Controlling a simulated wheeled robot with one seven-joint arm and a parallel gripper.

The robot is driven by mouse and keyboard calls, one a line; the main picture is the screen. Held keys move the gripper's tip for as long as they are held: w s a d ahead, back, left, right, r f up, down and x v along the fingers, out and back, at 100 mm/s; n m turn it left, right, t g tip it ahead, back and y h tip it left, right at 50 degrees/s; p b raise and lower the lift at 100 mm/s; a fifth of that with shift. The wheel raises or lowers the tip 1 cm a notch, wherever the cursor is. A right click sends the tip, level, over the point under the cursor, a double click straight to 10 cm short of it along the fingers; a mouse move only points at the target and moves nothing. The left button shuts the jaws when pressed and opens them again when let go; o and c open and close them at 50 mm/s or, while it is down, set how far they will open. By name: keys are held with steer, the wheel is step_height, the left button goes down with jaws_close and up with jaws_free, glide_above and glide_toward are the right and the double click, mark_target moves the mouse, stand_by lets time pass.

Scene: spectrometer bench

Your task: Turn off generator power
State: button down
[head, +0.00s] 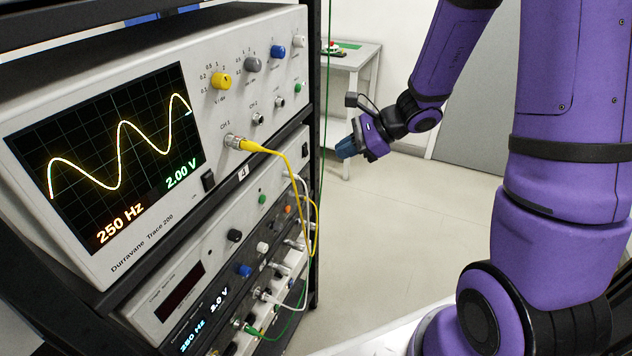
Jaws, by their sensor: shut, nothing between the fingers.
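The generator (216,331) appears to be the low unit in the rack with a small lit display (205,318) reading 250 Hz and 2.0 V. It is cut off by the bottom edge, and I cannot make out its power switch. My gripper (345,149), with blue fingertips, is shut and empty. It is in the air to the right of the rack, well apart from the generator and higher in the picture.
An oscilloscope (130,255) above shows a yellow sine wave, 250 Hz and 2.00 V. A dark-display unit (165,308) sits below it. Yellow (282,156), white and green cables hang before the rack. A side table (353,62) stands behind; floor (400,230) between is clear.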

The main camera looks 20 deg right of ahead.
mark_target(308, 181)
steer(key=w+d+f+m+t+h, duration=0.1)
steer(key=d+f+m, duration=0.1)
steer(key=f, duration=0.4)
steer(key=w+d+f+m+t, duration=0.1)
steer(key=w+d+f+m, duration=0.1)
steer(key=f+m, duration=0.3)
steer(key=shift+w+d+f+h, duration=0.15)
steer(key=shift+d+f+h, duration=0.25)
steer(key=shift+d, duration=0.4)
steer(key=w+a+r+x, duration=0.1)
steer(key=r+x, duration=0.1)
steer(key=x, duration=1)
steer(key=shift+w+a, duration=0.4)
steer(key=shift+w, duration=0.05)
steer(key=shift+w+a, duration=0.2)
steer(key=shift+r, duration=0.25)
